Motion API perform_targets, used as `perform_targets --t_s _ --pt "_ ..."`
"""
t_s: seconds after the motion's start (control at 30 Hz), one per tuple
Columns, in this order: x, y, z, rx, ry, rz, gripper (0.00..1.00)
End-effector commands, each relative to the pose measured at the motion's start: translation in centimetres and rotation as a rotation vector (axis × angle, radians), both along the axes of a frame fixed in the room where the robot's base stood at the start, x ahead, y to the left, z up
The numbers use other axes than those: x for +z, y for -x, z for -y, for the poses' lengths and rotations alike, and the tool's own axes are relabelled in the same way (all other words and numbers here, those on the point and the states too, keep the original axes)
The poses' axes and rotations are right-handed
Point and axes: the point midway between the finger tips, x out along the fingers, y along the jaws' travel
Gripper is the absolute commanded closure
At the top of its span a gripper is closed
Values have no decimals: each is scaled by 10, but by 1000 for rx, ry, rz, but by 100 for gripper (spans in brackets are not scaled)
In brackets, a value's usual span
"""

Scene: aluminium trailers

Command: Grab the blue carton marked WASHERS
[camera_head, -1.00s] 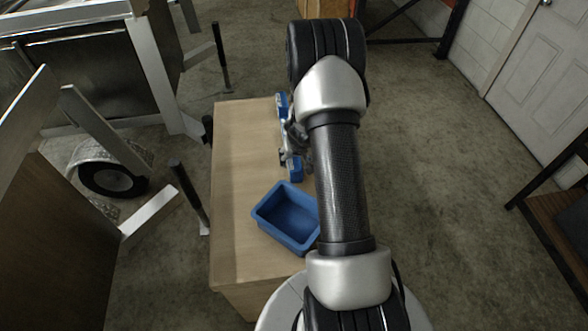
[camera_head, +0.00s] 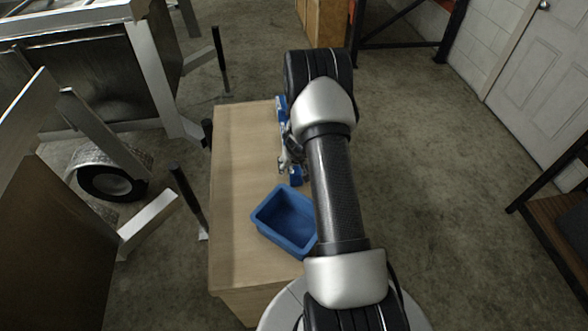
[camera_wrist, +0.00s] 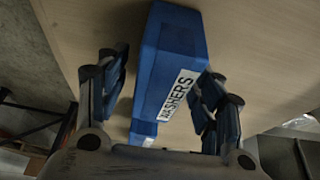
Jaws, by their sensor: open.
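The blue carton marked WASHERS (camera_wrist: 172,62) stands on the wooden table in the wrist view, its white label facing my gripper. My gripper (camera_wrist: 163,110) is open, with one finger on each side of the carton's near part. I cannot tell whether either finger touches it. In the head view my gripper (camera_head: 286,165) is over the right part of the table, partly hidden by my arm. Blue pieces show beside it, one at the far side (camera_head: 282,104) and one on the near side (camera_head: 296,175); their labels cannot be read there.
An open blue bin (camera_head: 286,220) sits on the near part of the wooden table (camera_head: 240,150). The table's left side is bare. Metal trailer frames (camera_head: 150,75) and a wheel (camera_head: 108,182) stand to the left. A white door (camera_head: 545,80) is at the right.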

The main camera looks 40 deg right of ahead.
Motion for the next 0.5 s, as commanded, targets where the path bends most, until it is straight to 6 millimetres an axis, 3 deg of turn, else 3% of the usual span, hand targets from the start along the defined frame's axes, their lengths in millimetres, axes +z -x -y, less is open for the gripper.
perform_targets --t_s 0.5 --pt "-5 0 0 0 0 0 39"
